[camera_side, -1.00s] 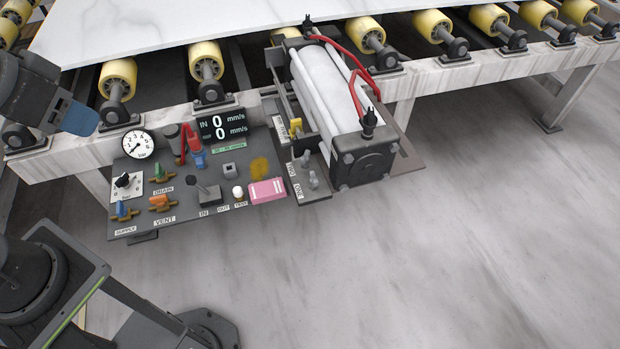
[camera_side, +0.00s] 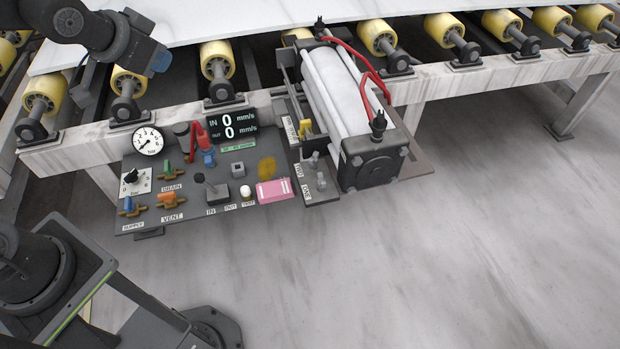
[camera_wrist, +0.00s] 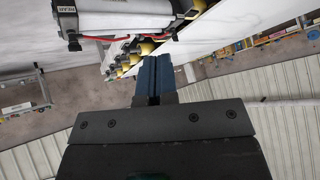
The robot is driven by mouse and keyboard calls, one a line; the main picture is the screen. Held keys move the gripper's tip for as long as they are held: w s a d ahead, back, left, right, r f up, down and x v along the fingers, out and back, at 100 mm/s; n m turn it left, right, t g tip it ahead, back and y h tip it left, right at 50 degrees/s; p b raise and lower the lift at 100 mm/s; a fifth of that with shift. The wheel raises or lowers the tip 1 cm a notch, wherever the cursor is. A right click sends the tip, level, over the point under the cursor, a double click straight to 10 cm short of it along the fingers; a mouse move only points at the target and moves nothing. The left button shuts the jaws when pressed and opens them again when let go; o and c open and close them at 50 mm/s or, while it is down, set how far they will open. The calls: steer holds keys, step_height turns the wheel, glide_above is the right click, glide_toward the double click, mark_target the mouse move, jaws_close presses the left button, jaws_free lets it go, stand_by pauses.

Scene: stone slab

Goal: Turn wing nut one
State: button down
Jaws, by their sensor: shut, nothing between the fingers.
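Wing nut one (camera_side: 321,182) is a small grey nut on the dark bracket plate (camera_side: 330,197), beside the label "ONE" (camera_side: 306,192). A second grey wing nut (camera_side: 313,160) sits just behind it, near the label "TWO". The way its wings point is too small to tell. My gripper (camera_side: 161,62) is at the upper left of the side view, above the rollers and well away from the nuts. In the wrist view its blue fingers (camera_wrist: 154,68) are shut together and empty. The wing nuts cannot be made out in the wrist view.
A white cylinder (camera_side: 338,92) with red hoses stands right beside the nuts. The control panel (camera_side: 140,205) to their left carries valves, a lever (camera_side: 211,188), a gauge (camera_side: 148,141) and a pink block (camera_side: 274,192). Yellow rollers and a pale slab (camera_side: 250,20) lie behind.

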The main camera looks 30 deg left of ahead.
steer(key=w+f+m+t+h, duration=0.1)
steer(key=w+f, duration=0.3)
steer(key=w, duration=0.2)
steer(key=w+f+m+t, duration=0.1)
steer(key=w+f+m, duration=0.1)
steer(key=w+f, duration=0.35)
steer(key=m+t+h, duration=0.2)
steer(key=m+h, duration=0.3)
steer(key=h, duration=0.8)
glide_toward(318, 177)
steer(key=x, duration=0.7)
steer(key=shift+w+d+f, duration=0.1)
steer(key=shift+w+d, duration=0.1)
